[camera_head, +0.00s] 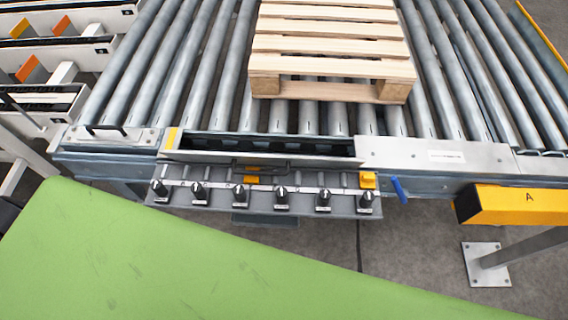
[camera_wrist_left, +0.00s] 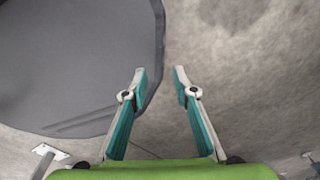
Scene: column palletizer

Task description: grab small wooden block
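I do not see a separate small wooden block in either view. A pale wooden pallet (camera_head: 325,45) lies on the roller conveyor (camera_head: 216,95) at the top middle of the head view, and block-like pieces show under its front edge. My left gripper (camera_wrist_left: 160,75) shows in the left wrist view with its two teal-and-white fingers apart and nothing between the tips. It is over a grey floor, beside a large dark grey rounded shape (camera_wrist_left: 70,60). Neither gripper shows in the head view.
A control panel with several black knobs (camera_head: 281,197) juts out from the conveyor's front edge. A blue handle (camera_head: 399,189) is to its right. A yellow beam (camera_head: 515,205) stands at the right. White rails with orange pieces (camera_head: 32,69) are at the left.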

